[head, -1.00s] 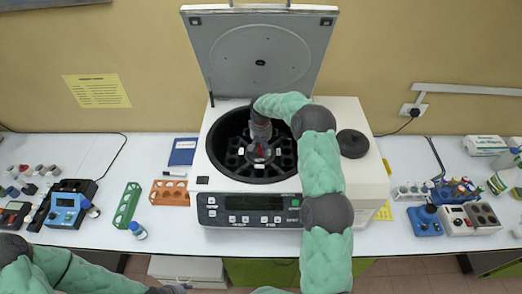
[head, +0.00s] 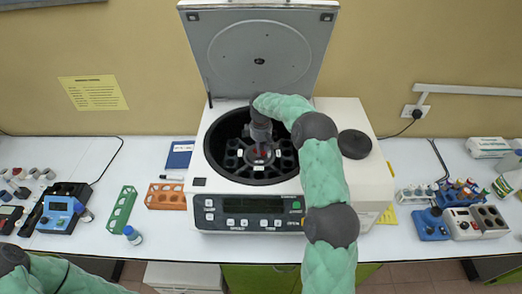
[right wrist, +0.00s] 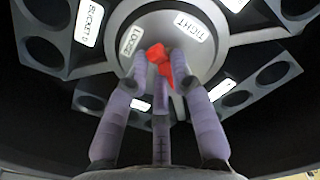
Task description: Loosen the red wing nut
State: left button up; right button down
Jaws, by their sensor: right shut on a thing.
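The red wing nut (right wrist: 160,66) sits at the middle of the round grey hub (right wrist: 208,64), between the printed words LOOSE and TIGHT. My right gripper (right wrist: 160,72) reaches down into the open centrifuge (head: 195,172), and its fingers are closed on the wing nut. In the head view the same gripper (head: 262,146) is over the middle of the rotor, and only a trace of red shows there. The fingers hide part of the nut. My left arm shows at the lower left of the head view, but its gripper is out of the picture.
The raised lid (head: 258,55) stands behind the bowl. A green rack (head: 121,208) and orange rack (head: 165,196) stand left of the centrifuge, and a blue block (head: 430,224) stands to the right.

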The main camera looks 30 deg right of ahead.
jog(key=n, duration=0.5)
jog(key=shift+w, duration=0.2)
dwell(0.4)
jog(key=c, duration=1.1)
grip_release()
jog(key=shift+o, duration=0.2)
jog(key=shift+r, duration=0.15)
notch_tip(320, 180, up, 12)
